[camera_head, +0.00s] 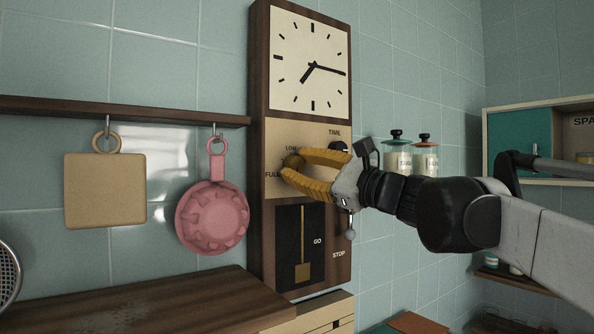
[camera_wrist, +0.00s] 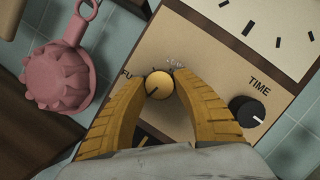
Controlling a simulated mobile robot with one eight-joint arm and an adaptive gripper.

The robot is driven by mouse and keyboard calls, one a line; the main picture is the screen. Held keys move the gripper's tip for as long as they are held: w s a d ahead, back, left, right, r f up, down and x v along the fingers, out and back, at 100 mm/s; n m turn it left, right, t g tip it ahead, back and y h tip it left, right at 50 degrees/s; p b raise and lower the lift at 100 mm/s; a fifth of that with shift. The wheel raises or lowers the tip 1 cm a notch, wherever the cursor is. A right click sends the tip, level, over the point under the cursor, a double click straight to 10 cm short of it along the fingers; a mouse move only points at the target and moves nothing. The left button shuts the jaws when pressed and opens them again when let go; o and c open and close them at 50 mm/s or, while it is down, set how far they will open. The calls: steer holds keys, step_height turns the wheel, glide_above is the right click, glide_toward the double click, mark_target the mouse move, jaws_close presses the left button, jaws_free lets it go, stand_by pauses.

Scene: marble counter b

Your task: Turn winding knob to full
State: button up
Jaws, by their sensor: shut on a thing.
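The winding knob (camera_wrist: 158,86) is a small round gold knob on the beige panel of a tall wall clock (camera_head: 259,60). Its dark mark points to the lower left in the wrist view. The letters "FU" show to its upper left, with the rest hidden by a finger. The "LOW" label is above it, partly hidden. In the head view, the knob (camera_head: 291,160) sits between the fingertips. My gripper (camera_wrist: 160,80), with yellow ribbed fingers, is shut on the knob, one finger on each side.
A black TIME knob (camera_wrist: 248,110) is just right of my right finger in the wrist view. Below the panel is a dark window with a pendulum (camera_head: 302,270) and a GO/STOP lever (camera_head: 350,234). A pink pan (camera_head: 212,220) and a board (camera_head: 105,192) hang left of the clock.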

steer(key=m+t, duration=0.1)
steer(key=m, duration=0.2)
steer(key=m+t, duration=0.1)
steer(key=m, duration=0.2)
steer(key=shift+h+b, duration=0.3)
steer(key=shift+h, duration=0.1)
steer(key=shift+m+t+h, duration=0.5)
steer(key=shift+m+t, duration=0.15)
steer(key=shift+m, duration=0.95)
steer(key=shift+m+t+h, duration=0.5)
steer(key=shift+m+t, duration=0.15)
steer(key=shift+m, duration=0.95)
steer(key=o, duration=1.2)
steer(key=v, duration=1.2)
